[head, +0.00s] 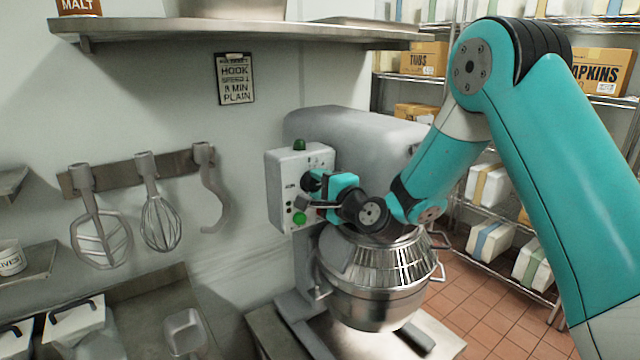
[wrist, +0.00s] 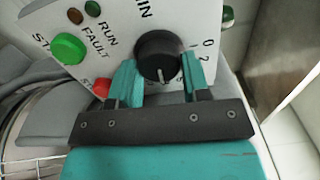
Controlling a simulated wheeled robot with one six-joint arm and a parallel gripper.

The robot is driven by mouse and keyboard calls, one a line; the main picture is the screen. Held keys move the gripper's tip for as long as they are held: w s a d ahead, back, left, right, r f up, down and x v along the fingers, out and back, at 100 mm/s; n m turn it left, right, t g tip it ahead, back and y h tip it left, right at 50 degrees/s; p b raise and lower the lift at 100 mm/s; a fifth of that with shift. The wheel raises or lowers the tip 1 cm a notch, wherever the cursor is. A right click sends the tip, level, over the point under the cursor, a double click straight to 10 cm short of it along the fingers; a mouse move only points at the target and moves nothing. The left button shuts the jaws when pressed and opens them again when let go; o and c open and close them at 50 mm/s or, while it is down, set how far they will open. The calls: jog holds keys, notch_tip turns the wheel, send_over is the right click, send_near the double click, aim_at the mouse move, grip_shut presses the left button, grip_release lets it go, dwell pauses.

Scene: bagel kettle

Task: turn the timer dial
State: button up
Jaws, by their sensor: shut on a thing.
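The timer dial (wrist: 158,55) is a round black knob with a pale pointer line, on the mixer's light grey control panel (wrist: 112,62). In the wrist view the pointer faces down the picture, toward my gripper. The label "MIN" and the numbers 0, 1 and 2 show around the dial. My gripper (wrist: 160,78) has its two teal fingers on either side of the dial, shut on it. In the head view my gripper (head: 318,188) is at the front of the control panel (head: 284,172) and hides the dial.
A green button (wrist: 69,48) and a partly hidden red button (wrist: 102,87) sit beside the dial. The steel bowl with its wire guard (head: 375,285) is below my arm. Mixing tools (head: 160,222) hang on the wall at left. A shelf (head: 230,30) runs above.

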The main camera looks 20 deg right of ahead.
dwell(0.3)
jog(key=o, duration=0.9)
jog(key=shift+d, duration=0.1)
jog(key=shift+s+f+b, duration=0.15)
jog(key=shift+s+b, duration=0.15)
jog(key=shift+b, duration=0.05)
jog(key=b+v, duration=1.6)
jog(key=shift+s+d+r, duration=0.15)
jog(key=shift+s+r, duration=0.05)
jog(key=shift+s, duration=0.15)
